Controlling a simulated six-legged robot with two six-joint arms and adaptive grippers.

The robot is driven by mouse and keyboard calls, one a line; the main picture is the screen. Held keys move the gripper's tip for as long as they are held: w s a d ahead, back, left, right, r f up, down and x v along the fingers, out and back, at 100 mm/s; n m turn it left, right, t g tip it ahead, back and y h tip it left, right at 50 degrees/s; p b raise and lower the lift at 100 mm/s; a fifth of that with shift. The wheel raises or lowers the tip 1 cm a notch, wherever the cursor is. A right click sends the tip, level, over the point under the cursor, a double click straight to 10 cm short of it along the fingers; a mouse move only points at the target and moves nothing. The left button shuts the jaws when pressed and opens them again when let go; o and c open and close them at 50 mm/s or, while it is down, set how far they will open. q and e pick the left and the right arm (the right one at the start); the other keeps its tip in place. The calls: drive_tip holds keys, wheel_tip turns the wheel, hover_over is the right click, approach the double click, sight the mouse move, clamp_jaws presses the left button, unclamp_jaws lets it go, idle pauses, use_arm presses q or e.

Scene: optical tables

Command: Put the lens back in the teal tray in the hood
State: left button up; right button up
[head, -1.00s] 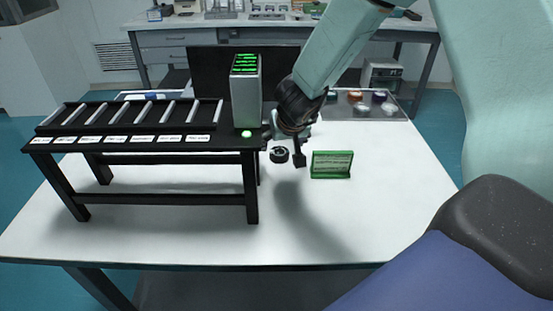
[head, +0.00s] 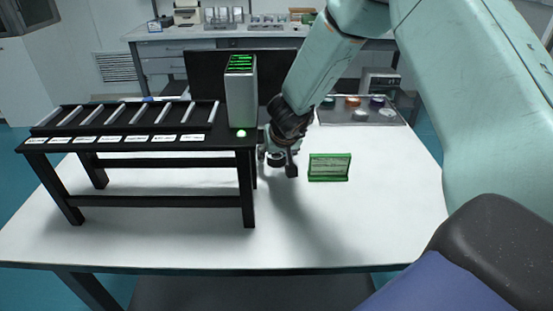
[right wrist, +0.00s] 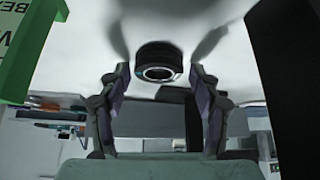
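The lens, a short black cylinder (head: 276,161), stands on the white table near the right end of the black rack. In the right wrist view the lens (right wrist: 158,60) shows as a dark ring between and just beyond the fingertips, with gaps on both sides. My right gripper (head: 280,164) is open and low over the table at the lens, partly covering it in the head view; its two fingers (right wrist: 158,75) are spread in the right wrist view. My left gripper is not in view. I cannot make out a teal tray or a hood.
A green-framed sign (head: 329,167) stands close to the right of the gripper. The black rack (head: 150,160) and a tall grey block with green lights (head: 241,98) stand on the left. A grey tray (head: 340,118) with several round pieces lies behind.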

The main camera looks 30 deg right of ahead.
sight(278, 158)
drive_tip(key=shift+w+d+f, duration=0.1)
drive_tip(key=shift+w+f, duration=0.05)
drive_tip(key=shift+w, duration=0.05)
drive_tip(key=c, duration=0.3)
drive_tip(key=shift+s, duration=0.25)
drive_tip(key=c, duration=0.5)
drive_tip(key=shift+c, duration=0.6)
drive_tip(key=shift+w, duration=0.2)
drive_tip(key=shift+c, duration=0.3)
drive_tip(key=shift+s+r+p, duration=0.25)
drive_tip(key=shift+r+p, duration=0.15)
drive_tip(key=shift+r, duration=0.1)
wheel_tip(278, 158, up, 6)
drive_tip(key=p, duration=0.4)
drive_tip(key=shift+f, duration=0.2)
drive_tip(key=shift+r+p, duration=0.45)
drive_tip(key=shift+p, duration=0.15)
drive_tip(key=s+a, duration=0.3)
drive_tip(key=s, duration=0.6)
drive_tip(key=s+a, duration=0.4)
drive_tip(key=s, duration=0.5)
drive_tip(key=shift+s+b, duration=0.25)
drive_tip(key=shift+b, duration=0.1)
